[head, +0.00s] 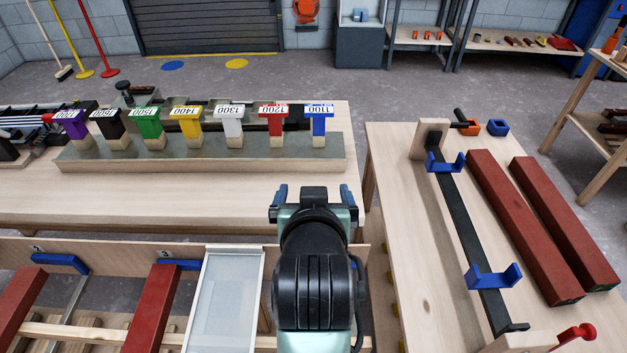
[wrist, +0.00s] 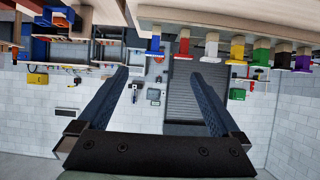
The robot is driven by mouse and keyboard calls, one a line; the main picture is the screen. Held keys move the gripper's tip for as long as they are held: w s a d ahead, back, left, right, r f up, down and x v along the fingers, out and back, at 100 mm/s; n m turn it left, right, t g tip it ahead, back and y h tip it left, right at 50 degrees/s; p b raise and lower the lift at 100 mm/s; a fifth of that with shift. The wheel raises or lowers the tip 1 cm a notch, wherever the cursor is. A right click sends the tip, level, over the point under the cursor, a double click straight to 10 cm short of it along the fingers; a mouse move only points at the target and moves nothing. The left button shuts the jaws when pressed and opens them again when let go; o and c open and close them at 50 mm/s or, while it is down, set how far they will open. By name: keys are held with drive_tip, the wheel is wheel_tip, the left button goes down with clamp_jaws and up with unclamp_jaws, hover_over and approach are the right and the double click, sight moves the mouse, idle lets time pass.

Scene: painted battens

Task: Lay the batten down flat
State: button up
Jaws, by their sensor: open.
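Two dark red battens lie side by side on the right bench, a nearer one (head: 525,226) and one further right (head: 565,222). Two more red battens show at the lower left, one at the edge (head: 20,300) and one beside it (head: 155,308), lying on a wooden frame with their near ends cut off. The frames do not show which batten is meant. My gripper (head: 314,192) is open, above the gap between the benches and apart from every batten. In the wrist view its two fingers (wrist: 153,70) are spread with nothing between them.
A black bar (head: 462,225) with blue cradles (head: 493,280) runs along the right bench, left of the battens. Coloured numbered blocks (head: 232,115) stand on a grey plate on the back-left bench. A pale panel (head: 225,300) lies left of my arm.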

wheel_tip(320, 180, up, 19)
drive_tip(key=t, duration=0.6)
drive_tip(key=s+r+t, duration=0.4)
drive_tip(key=s+r, duration=0.2)
drive_tip(key=r, duration=0.5)
drive_tip(key=s+r+t, duration=0.5)
drive_tip(key=s+r, duration=0.1)
drive_tip(key=r, duration=0.5)
